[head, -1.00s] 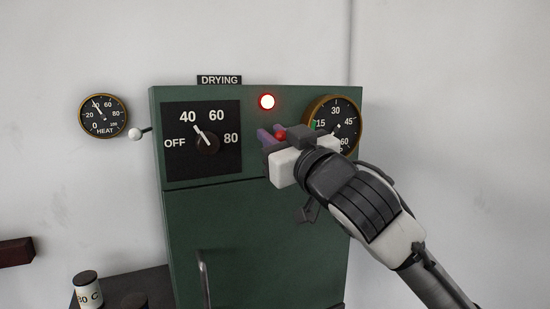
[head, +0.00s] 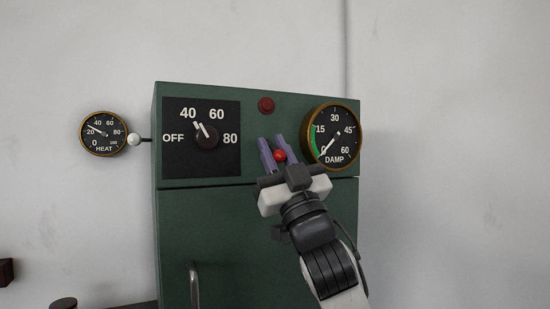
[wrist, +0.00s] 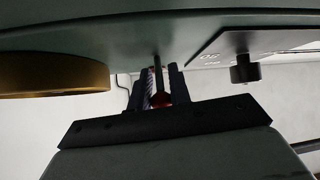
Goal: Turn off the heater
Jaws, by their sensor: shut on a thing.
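The heater is a green cabinet (head: 265,238) against a white wall. Its dial knob (head: 205,137) has a white pointer toward 40, between OFF and 60. A round lamp (head: 266,105) above is dark red and unlit. My gripper (head: 273,152), with purple fingers, is at the panel between the dial and the DAMP gauge. It is shut on a small lever with a red ball end (head: 280,156). In the wrist view the lever's rod (wrist: 157,70) runs from the panel between the fingers to the ball (wrist: 162,97). The dial knob (wrist: 245,72) stands apart from the gripper.
The brass-rimmed DAMP gauge (head: 333,135) is close right of my gripper. A HEAT gauge (head: 103,133) hangs left of the cabinet, beside a white-balled lever (head: 134,139). A metal handle (head: 194,285) is on the door below. The wall at right is bare.

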